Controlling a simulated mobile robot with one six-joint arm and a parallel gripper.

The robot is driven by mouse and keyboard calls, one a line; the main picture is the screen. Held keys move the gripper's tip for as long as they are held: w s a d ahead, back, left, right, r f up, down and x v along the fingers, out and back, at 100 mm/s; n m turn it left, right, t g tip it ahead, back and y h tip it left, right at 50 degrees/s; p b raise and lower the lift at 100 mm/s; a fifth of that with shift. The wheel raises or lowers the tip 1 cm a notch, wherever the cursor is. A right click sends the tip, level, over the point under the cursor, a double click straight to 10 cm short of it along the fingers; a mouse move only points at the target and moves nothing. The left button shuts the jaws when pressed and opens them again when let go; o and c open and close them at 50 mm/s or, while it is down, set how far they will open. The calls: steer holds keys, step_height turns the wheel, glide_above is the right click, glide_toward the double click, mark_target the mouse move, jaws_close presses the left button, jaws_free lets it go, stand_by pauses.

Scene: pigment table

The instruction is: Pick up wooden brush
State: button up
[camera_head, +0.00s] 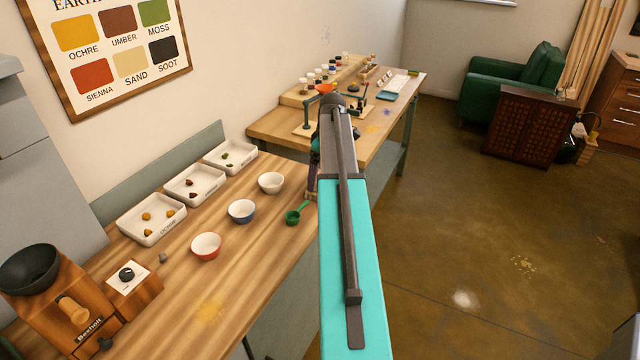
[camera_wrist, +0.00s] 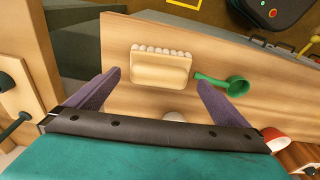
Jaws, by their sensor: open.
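The wooden brush (camera_wrist: 160,72) lies on the wooden table in the wrist view, a pale block with a row of light bristles along its upper edge. My gripper (camera_wrist: 159,80) is open, its two purple fingers apart, one on each side of the brush in the picture. Nothing is held, and I cannot tell the height of the fingers above the table. In the head view my arm hides most of the brush and much of my gripper.
A green scoop (camera_wrist: 237,86) lies right of the brush in the wrist view, near the right finger. White, blue and red bowls (camera_head: 271,183) (camera_head: 241,211) (camera_head: 206,246) stand along the table. White pigment trays (camera_head: 152,231) line the wall side. A grinder (camera_head: 62,306) stands at front left.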

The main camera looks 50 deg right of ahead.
steer(key=shift+w+f+p, duration=0.15)
steer(key=shift+f+p, duration=0.1)
steer(key=shift+f, duration=0.55)
steer(key=shift+w+f+p, duration=0.1)
steer(key=shift+f+p, duration=0.1)
steer(key=shift+f, duration=0.55)
steer(key=c, duration=1)
steer(key=shift+r, duration=0.2)
steer(key=shift+r+b, duration=0.85)
steer(key=shift+r, duration=0.55)
steer(key=s+a+r+b, duration=0.1)
steer(key=s+a+b, duration=0.1)
steer(key=s+a, duration=0.2)
steer(key=s+a+b, duration=0.2)
steer(key=s+a, duration=0.2)
steer(key=s, duration=0.5)
steer(key=shift+s+a+r, duration=0.25)
steer(key=shift+s+r, duration=0.05)
steer(key=shift+r, duration=0.1)
